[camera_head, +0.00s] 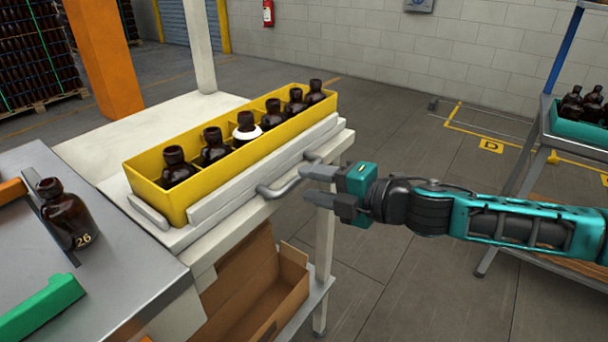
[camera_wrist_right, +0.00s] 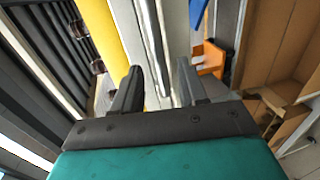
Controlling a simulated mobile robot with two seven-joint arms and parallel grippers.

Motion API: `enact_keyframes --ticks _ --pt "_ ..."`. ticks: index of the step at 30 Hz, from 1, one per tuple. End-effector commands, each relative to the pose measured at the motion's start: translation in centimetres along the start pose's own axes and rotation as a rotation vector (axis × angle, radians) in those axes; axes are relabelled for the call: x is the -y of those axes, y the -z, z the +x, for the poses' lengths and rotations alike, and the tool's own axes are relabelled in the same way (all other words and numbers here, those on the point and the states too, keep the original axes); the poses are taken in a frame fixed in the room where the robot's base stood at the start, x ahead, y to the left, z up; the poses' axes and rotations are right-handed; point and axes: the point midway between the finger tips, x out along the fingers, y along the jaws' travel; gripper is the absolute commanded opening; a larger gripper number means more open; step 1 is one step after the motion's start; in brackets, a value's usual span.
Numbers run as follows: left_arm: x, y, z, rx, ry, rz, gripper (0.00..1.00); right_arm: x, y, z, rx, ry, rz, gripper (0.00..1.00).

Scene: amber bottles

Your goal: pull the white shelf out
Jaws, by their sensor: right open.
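The white shelf (camera_head: 233,196) is a pale board on a white table frame, with a long yellow crate (camera_head: 232,167) on top. A grey bar handle (camera_head: 284,186) runs along its right-hand front edge. My right gripper (camera_head: 307,183) is open beside the handle, with its fingertips pointing at it. In the right wrist view the two dark fingers (camera_wrist_right: 158,84) are apart, and the shelf's pale edge and the yellow crate lie beyond them. I cannot tell whether the fingers touch the handle. My left gripper is not in view.
Several amber bottles (camera_head: 213,144) stand in the crate, one with a white ring. Another bottle (camera_head: 66,213) stands on the grey table at left. An open cardboard box (camera_head: 285,296) sits below the shelf. A rack with a teal bin (camera_head: 582,124) stands right.

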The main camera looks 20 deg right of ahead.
Motion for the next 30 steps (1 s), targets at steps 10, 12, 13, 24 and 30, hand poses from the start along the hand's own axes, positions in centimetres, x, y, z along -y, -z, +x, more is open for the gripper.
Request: enact_keyframes --ticks 10,12,13,24,30 --pt "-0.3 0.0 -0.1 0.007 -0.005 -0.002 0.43 0.0 0.0 2.7 0.001 0.000 -0.001 0.42" --pt "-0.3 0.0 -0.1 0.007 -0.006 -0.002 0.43 0.0 0.0 2.7 0.001 0.000 -0.001 0.42" --pt "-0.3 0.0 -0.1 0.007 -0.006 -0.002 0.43 0.0 0.0 2.7 0.001 0.000 -0.001 0.42" --pt "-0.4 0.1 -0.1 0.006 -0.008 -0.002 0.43 0.0 0.0 2.7 0.001 0.000 0.000 0.20" --pt "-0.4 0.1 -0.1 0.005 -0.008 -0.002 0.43 0.0 0.0 2.7 0.001 0.000 0.000 0.01"
